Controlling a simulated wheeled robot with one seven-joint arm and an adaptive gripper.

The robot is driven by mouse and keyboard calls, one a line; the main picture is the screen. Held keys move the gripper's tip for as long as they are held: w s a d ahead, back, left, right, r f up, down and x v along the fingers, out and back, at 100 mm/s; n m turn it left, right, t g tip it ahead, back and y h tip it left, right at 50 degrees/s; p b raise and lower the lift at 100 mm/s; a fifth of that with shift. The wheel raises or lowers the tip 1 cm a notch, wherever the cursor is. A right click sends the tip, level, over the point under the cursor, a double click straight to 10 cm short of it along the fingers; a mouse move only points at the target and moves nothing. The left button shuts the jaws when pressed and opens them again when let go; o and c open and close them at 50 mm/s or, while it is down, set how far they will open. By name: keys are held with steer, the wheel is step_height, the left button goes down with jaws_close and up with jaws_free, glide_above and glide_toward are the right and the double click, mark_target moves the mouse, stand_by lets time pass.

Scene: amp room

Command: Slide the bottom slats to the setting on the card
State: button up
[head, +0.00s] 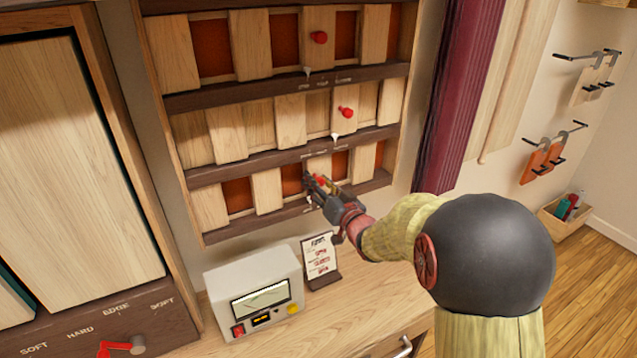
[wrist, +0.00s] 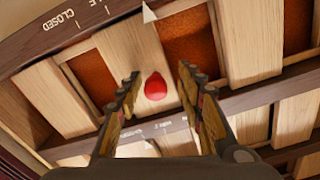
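The wall panel holds three rows of wooden slats between dark rails, with orange-brown backing in the gaps. The bottom slats (head: 267,191) are partly hidden by my gripper (head: 318,187). In the wrist view, turned upside down, the bottom row's knob slat (wrist: 120,55) carries a red knob (wrist: 155,86). My gripper (wrist: 155,85) is open, its fingers on either side of the knob with gaps visible. A white pointer (wrist: 150,12) is near the rail lettering, where "CLOSED" is legible. The card (head: 320,261) stands on the counter; its writing is too small to read.
The upper rows have their own red knobs, top (head: 319,37) and middle (head: 346,112). A white meter box (head: 255,290) stands on the counter (head: 375,305) below the panel. A dark red curtain (head: 460,95) hangs at the right.

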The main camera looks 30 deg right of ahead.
steer(key=shift+s+d, duration=0.1)
steer(key=shift+s, duration=0.1)
steer(key=s, duration=1.1)
steer(key=shift+s+d, duration=0.15)
steer(key=shift+s, duration=0.15)
